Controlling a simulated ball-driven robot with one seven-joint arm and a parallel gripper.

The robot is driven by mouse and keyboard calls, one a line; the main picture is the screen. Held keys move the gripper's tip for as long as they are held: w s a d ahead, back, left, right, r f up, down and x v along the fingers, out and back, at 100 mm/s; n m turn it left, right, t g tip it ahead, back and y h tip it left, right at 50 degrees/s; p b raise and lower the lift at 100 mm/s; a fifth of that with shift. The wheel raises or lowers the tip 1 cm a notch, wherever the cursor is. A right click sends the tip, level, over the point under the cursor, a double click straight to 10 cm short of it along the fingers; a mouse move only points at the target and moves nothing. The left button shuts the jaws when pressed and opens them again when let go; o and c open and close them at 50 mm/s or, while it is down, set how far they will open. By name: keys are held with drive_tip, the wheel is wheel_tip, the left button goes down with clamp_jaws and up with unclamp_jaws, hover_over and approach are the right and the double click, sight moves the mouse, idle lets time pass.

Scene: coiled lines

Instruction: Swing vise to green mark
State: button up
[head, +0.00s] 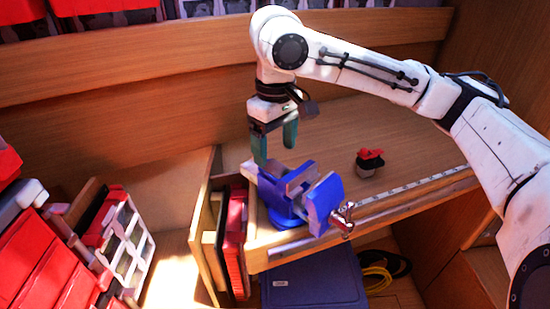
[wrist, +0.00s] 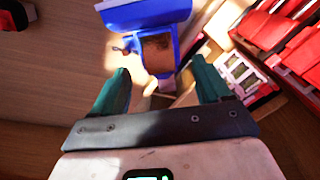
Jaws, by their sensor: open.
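The blue vise (head: 296,196) stands at the left front corner of the wooden bench, with a metal screw handle (head: 343,217) at its right front. It also shows at the top of the wrist view (wrist: 155,48), beyond my fingertips. My gripper (head: 275,150) is open, with green fingers pointing down just behind and above the vise. In the wrist view its fingers (wrist: 164,82) are apart with nothing held between them. I cannot make out a green mark in either view.
A small dark pot with a red top (head: 368,163) stands on the bench right of the vise. A ruler strip (head: 410,186) runs along the front edge. Red bins (head: 40,265) are at left, a blue case (head: 313,278) and coiled yellow and black lines (head: 378,276) below. The back of the bench is clear.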

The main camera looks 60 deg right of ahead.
wheel_tip(320, 180, up, 7)
drive_tip(key=shift+f, duration=0.2)
drive_tip(key=shift+a, duration=0.1)
idle(0.5)
